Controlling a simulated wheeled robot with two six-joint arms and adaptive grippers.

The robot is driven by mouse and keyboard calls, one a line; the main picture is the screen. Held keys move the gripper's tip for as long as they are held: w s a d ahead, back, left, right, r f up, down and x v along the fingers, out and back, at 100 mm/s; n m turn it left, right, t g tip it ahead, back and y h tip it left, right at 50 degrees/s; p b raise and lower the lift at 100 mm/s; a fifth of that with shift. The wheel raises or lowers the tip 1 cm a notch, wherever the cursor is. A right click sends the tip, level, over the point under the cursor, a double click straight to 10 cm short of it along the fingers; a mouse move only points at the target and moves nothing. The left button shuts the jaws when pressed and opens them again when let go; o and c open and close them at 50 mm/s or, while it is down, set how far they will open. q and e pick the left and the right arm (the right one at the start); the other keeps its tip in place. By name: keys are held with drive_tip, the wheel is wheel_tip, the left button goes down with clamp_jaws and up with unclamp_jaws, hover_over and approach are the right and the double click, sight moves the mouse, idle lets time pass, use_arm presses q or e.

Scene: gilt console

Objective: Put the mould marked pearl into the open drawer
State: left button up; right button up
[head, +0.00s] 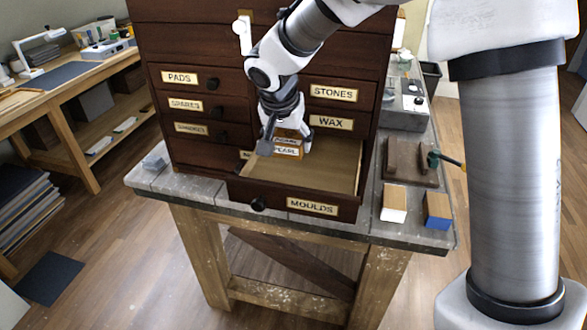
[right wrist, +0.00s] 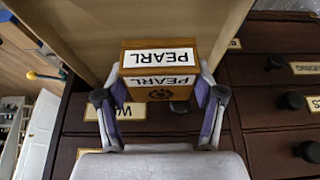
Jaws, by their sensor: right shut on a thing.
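The mould marked pearl (head: 286,151) is a small tan wooden block with white PEARL labels. In the right wrist view the mould (right wrist: 160,91) sits between the two fingers, its labels upside down. My right gripper (head: 285,135) is shut on it, over the rear left of the open drawer (head: 329,172) in the head view. I cannot tell whether the mould touches the drawer floor. The drawer is pulled out, its front labelled MOULDS, and its visible floor is bare. My left gripper is not in view.
The dark cabinet (head: 190,60) with closed labelled drawers rises behind the open one. On the grey bench top at right are a white-faced block (head: 394,203), a blue-faced block (head: 437,211) and a dark tray (head: 399,175) with tools.

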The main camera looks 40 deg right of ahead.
sight(290, 171)
drive_tip(key=shift+f, duration=3.15)
drive_tip(key=o, duration=1.3)
drive_tip(key=shift+w, duration=0.1)
drive_tip(key=shift+r, duration=0.35)
drive_tip(key=v, duration=1.1)
drive_tip(key=shift+r, duration=0.25)
